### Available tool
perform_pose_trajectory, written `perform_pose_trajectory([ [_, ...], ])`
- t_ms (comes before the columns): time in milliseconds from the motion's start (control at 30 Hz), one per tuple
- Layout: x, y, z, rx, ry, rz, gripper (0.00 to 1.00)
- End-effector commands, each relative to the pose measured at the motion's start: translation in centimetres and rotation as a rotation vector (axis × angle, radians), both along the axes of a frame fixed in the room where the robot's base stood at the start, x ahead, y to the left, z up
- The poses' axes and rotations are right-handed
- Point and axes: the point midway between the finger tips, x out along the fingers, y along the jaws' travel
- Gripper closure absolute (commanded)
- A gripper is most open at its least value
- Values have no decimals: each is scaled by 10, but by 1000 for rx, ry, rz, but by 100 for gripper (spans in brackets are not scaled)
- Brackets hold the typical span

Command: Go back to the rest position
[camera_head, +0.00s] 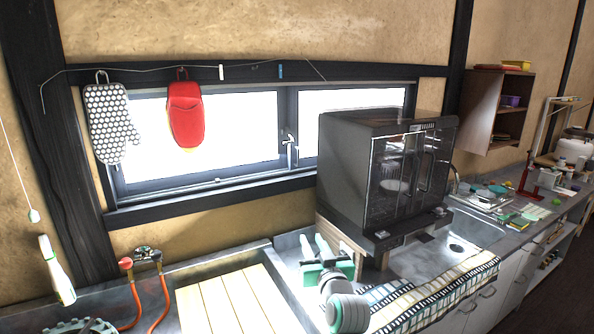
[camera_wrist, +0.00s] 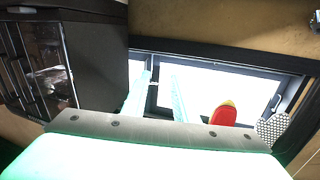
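My gripper (camera_head: 315,246) is in the lower middle of the head view, raised in front of the dark dish dryer cabinet and left of it. Its two pale fingers point up and stand apart with nothing between them. In the wrist view the fingers of my gripper (camera_wrist: 157,95) also show apart and empty, against the bright window. My gripper appears to touch nothing.
The dark glass-doored cabinet (camera_head: 352,160) stands close right of my gripper. A red mitt (camera_head: 186,115) and a dotted mitt (camera_head: 110,120) hang by the window. A wooden slatted board (camera_head: 225,303) lies lower left. A checkered cloth (camera_head: 435,292) lies along the counter front.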

Motion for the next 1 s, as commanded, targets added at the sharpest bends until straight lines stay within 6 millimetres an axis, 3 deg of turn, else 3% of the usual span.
perform_pose_trajectory([
  [267,-50,9,-108,49,45,-64,74],
  [500,-113,16,-191,73,80,-125,74],
  [800,-210,24,-269,77,119,-190,74],
  [1000,-280,29,-302,67,140,-224,74],
])
